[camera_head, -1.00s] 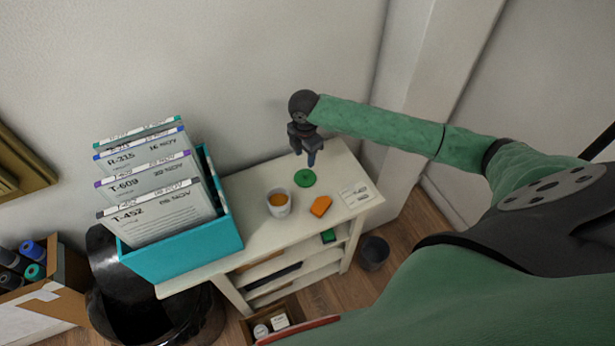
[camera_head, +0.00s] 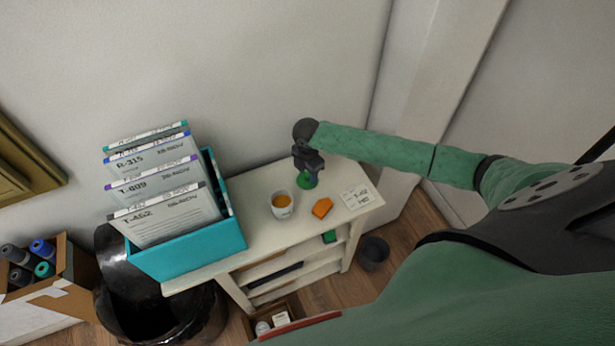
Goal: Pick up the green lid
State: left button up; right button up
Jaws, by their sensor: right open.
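The green lid (camera_head: 303,184) lies flat on the white shelf top, behind and right of a white cup. My right gripper (camera_head: 309,181) points down over the lid, its fingers open, and covers part of it. The fingertips are at or just above the lid; I cannot tell whether they touch it. My left gripper is not in view.
The white cup (camera_head: 282,205) with orange contents and an orange block (camera_head: 322,208) stand in front of the lid. A white label card (camera_head: 357,196) lies at the right. A teal box (camera_head: 190,252) of files fills the left of the shelf top (camera_head: 250,237). The wall is close behind.

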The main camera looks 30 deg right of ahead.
jog(key=shift+f, duration=0.25)
grip_shut()
jog(key=shift+r, duration=0.1)
